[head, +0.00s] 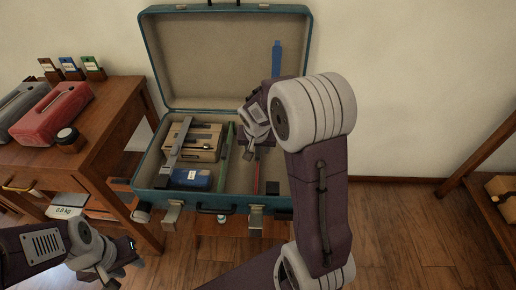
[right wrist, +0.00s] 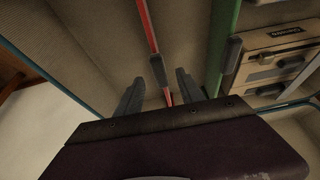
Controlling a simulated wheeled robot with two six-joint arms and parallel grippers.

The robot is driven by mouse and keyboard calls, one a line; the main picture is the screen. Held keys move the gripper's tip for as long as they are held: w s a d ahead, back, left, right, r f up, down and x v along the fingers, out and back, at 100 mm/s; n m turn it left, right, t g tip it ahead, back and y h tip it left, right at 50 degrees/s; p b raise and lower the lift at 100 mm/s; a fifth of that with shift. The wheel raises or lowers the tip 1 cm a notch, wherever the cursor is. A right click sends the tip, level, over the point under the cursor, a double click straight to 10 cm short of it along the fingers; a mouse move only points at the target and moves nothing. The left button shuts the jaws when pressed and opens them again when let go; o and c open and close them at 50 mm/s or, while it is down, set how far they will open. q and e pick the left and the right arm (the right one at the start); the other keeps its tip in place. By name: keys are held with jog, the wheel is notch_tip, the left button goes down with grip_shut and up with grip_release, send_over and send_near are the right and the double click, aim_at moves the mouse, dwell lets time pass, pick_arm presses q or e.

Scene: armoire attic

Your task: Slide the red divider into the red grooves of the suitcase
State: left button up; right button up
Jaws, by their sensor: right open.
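The teal suitcase (head: 230,208) stands open with its lid against the wall. The red divider (head: 257,178) is a thin upright red strip in the right half of its base. It also shows in the right wrist view (right wrist: 147,30), with a dark tab on it. My right gripper (head: 254,146) is over the base at the divider's far end. In the right wrist view its fingers (right wrist: 158,92) are apart, one on each side of the red strip. The red grooves are not distinguishable, and I cannot tell how the divider is seated. My left gripper (head: 130,256) is low in front; its jaw state is unclear.
A green divider (head: 226,157) stands left of the red one. A wooden box (head: 203,145) and a blue box (head: 189,179) fill the left compartment. A wooden table (head: 110,115) with red and grey cases stands at left. The base's right part looks largely clear.

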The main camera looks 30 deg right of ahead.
jog(key=shift+v, duration=0.95)
